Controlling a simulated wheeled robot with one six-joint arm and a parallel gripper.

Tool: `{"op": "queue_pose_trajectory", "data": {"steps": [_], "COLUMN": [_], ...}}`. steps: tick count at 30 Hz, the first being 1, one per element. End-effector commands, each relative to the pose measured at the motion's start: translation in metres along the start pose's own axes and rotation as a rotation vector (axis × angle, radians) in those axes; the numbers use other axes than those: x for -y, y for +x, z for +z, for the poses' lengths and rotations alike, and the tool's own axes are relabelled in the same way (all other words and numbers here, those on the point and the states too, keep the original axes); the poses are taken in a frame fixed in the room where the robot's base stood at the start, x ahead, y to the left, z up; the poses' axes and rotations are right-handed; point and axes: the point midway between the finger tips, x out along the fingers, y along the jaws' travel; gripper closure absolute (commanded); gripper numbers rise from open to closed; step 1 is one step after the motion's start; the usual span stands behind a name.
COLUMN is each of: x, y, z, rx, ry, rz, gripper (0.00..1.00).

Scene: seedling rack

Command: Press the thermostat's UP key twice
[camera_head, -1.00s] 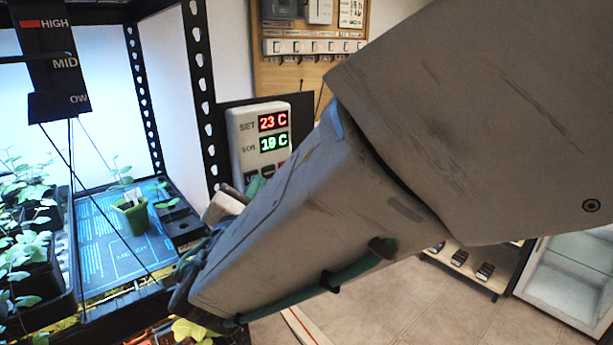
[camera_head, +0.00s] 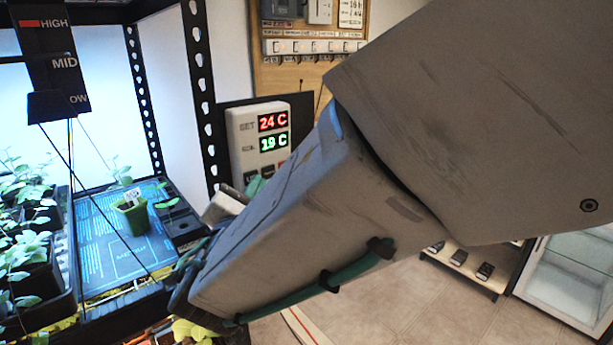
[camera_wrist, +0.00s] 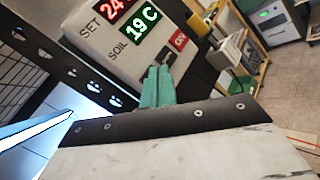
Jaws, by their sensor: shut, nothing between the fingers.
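The thermostat (camera_head: 240,128) is a pale box with a red SET display (camera_head: 273,122) reading 24 C and a green SOIL display (camera_head: 274,142) reading 19 C. A row of keys runs below the displays, with a red key (camera_wrist: 180,41) at its right end. My gripper (camera_wrist: 157,82) is shut and empty, its teal fingertips in front of the key row in the wrist view. They also show in the head view (camera_head: 256,184), partly behind my arm. The fingers hide the keys behind them, so I cannot read an UP label or tell whether they touch a key.
The rack's perforated black post (camera_head: 203,100) stands just left of the thermostat. A small potted seedling (camera_head: 132,215) sits on the blue mat (camera_head: 100,245), with more seedlings at far left. A wooden board with switches (camera_head: 310,47) hangs behind.

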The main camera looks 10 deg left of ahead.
Motion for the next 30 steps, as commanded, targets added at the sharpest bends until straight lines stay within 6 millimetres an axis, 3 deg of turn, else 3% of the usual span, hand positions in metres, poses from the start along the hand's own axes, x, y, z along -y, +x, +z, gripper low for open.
{"op": "queue_pose_trajectory", "data": {"steps": [16,30], "x": [0.006,0.028], "y": [-0.009,-0.039], "z": [0.006,0.028], "rx": [0.0,0.0], "ry": [0.001,0.0], "rz": [0.0,0.0], "gripper": [1.0,1.0]}}
